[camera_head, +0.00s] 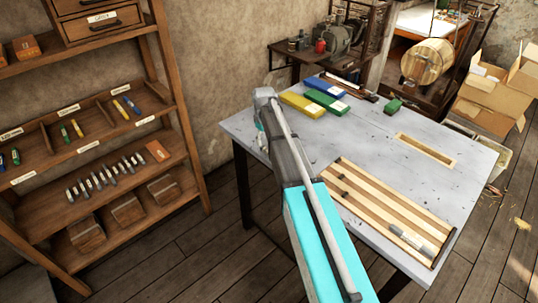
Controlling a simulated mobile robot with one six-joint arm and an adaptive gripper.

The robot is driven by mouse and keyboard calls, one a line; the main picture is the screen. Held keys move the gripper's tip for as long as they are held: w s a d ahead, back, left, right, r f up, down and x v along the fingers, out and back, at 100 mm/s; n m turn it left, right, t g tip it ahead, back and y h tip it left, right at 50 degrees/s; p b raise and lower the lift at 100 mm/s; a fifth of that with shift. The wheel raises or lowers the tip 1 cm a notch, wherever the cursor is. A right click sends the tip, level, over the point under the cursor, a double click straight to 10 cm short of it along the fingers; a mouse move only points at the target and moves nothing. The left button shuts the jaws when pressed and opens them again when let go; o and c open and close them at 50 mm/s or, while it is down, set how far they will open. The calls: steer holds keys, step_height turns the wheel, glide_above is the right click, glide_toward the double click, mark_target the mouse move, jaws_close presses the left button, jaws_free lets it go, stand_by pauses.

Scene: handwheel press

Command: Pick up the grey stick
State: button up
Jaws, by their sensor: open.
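Several short grey sticks (104,174) lie side by side in a row on a lower shelf at the left; I cannot tell which one the task means. A small grey piece (411,239) also lies on the slatted wooden tray (372,205) on the table. My arm, cyan and grey, rises from the bottom middle and crosses in front of the table's left part. My gripper does not show; the far end of my arm hides whatever lies beyond it.
The wooden shelf unit (172,115) holds coloured sticks in bins and wooden blocks below. The grey table (375,135) carries yellow (302,106), blue (325,86) and green (327,99) boxes and a narrow wooden tray (425,151). Cardboard boxes (490,98) stand at right. Floor shows between shelf and table.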

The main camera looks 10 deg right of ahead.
mark_target(266, 149)
steer(key=f+b, duration=0.3)
steer(key=shift+d+f, duration=0.2)
steer(key=shift+d, duration=0.1)
steer(key=shift+f+b, duration=0.95)
steer(key=shift+b, duration=0.15)
steer(key=c, duration=0.9)
